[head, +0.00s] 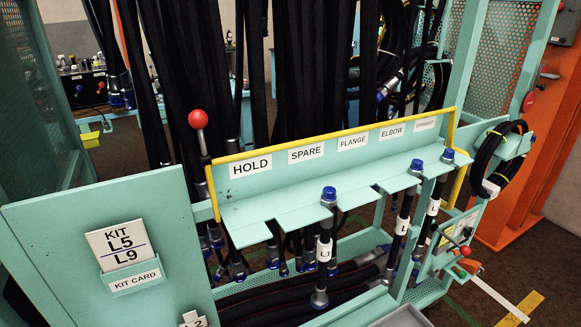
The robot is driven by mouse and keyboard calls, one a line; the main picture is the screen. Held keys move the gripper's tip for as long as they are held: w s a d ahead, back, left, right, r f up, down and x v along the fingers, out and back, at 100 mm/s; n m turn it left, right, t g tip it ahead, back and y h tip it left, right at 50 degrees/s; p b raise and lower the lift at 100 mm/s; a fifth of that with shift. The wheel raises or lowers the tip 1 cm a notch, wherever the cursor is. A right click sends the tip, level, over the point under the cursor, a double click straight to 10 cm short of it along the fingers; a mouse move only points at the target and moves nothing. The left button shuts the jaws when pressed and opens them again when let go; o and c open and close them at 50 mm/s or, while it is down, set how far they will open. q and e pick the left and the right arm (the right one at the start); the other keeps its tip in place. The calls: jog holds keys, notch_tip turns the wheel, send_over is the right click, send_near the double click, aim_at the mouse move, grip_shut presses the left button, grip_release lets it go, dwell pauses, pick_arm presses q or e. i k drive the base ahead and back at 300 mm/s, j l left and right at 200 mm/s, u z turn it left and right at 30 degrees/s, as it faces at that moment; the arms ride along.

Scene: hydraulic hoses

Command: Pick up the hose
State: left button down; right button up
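Three short black hoses with blue caps hang upright in notches of a teal shelf (285,203). The nearest hose (323,228) has a white tag that seems to read L3 and a metal end fitting at the bottom. Two more tagged hoses, a middle one (405,207) and a right one (437,190), hang farther right; their tags are only partly readable. Many long black hoses (290,70) hang behind the shelf. The frame does not show which hose is meant. Neither of my grippers is in view.
The shelf back carries HOLD, SPARE, FLANGE and ELBOW labels and a yellow rail (330,137). A red-knobbed lever (198,119) rises at its left end. A teal kit-card panel (110,250) stands front left. Coiled hose (487,165) hangs right. Thick hoses (290,295) lie below.

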aim_at(318, 299)
jog(key=k+l+u, duration=0.15)
jog(key=l, duration=0.25)
jog(key=k+l+u, duration=0.15)
jog(key=l, duration=0.25)
jog(key=k+l+u, duration=0.15)
jog(key=l, duration=0.25)
jog(key=k+l+u, duration=0.15)
jog(key=l, duration=0.2)
jog(key=k+l+u, duration=0.15)
jog(key=k+l, duration=0.1)
jog(key=l, duration=0.1)
